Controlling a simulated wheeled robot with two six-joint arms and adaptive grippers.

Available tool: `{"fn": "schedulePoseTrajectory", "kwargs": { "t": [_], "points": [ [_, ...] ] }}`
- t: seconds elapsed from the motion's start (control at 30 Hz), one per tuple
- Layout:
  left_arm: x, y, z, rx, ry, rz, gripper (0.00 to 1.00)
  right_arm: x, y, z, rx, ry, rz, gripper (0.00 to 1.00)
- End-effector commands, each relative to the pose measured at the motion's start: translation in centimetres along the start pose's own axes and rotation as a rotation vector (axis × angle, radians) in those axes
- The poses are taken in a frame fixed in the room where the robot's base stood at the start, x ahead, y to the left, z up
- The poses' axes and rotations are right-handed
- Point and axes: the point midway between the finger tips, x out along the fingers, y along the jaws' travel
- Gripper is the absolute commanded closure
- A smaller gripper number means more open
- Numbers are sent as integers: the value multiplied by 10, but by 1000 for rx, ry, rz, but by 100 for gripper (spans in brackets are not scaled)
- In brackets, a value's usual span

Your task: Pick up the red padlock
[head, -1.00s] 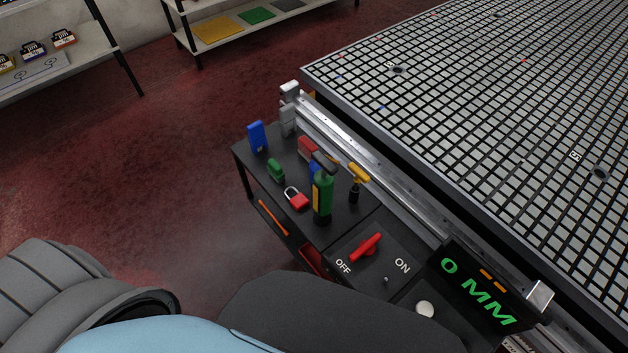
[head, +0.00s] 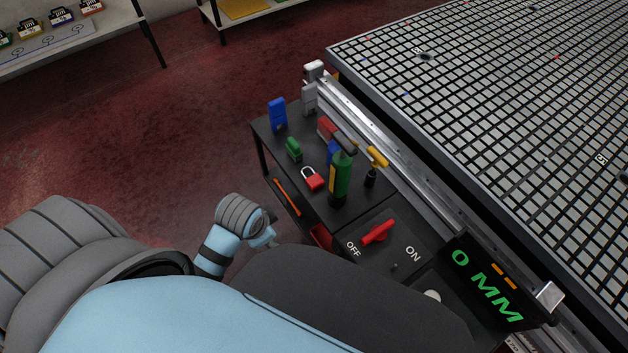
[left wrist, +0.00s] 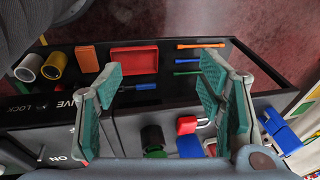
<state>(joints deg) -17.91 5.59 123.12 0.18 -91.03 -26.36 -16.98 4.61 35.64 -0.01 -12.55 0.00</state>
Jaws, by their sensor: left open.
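The red padlock (head: 316,182) lies on the small dark side shelf in the head view, its pale shackle toward the upper left. It is next to a green cylindrical tool (head: 341,178). My left gripper (left wrist: 162,85) is open and empty in the left wrist view, its green-padded fingers wide apart. It is in front of the console, short of the padlock and not touching it. In the head view, the left fingers are mostly hidden. My right gripper is not in view.
A green block (head: 294,150), a blue block (head: 277,115) and a yellow-handled tool (head: 377,158) surround the padlock. A red switch (head: 379,231) sits on the console in front. A lower shelf holds a red tray (left wrist: 134,61). The grid table (head: 470,90) stands beyond a metal rail.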

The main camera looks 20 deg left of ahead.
Motion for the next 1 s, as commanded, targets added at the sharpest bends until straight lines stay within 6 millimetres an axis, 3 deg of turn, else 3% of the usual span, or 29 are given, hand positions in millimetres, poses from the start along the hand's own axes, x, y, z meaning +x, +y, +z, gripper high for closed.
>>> {"fn": "schedulePoseTrajectory", "kwargs": {
  "t": [0.33, 0.5, 0.6, 0.77, 1.0],
  "points": [
    [44, -41, -100, 775, -51, 119, 38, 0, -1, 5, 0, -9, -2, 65],
    [38, -62, -166, 1295, -23, 227, 38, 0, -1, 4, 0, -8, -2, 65],
    [30, -68, -188, 1505, 1, 273, 38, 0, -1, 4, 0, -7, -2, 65],
    [41, -67, -194, 1605, 14, 296, 38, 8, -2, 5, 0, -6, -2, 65],
    [86, -67, -190, 1603, 14, 295, 38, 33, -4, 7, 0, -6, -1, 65]
  ]
}}
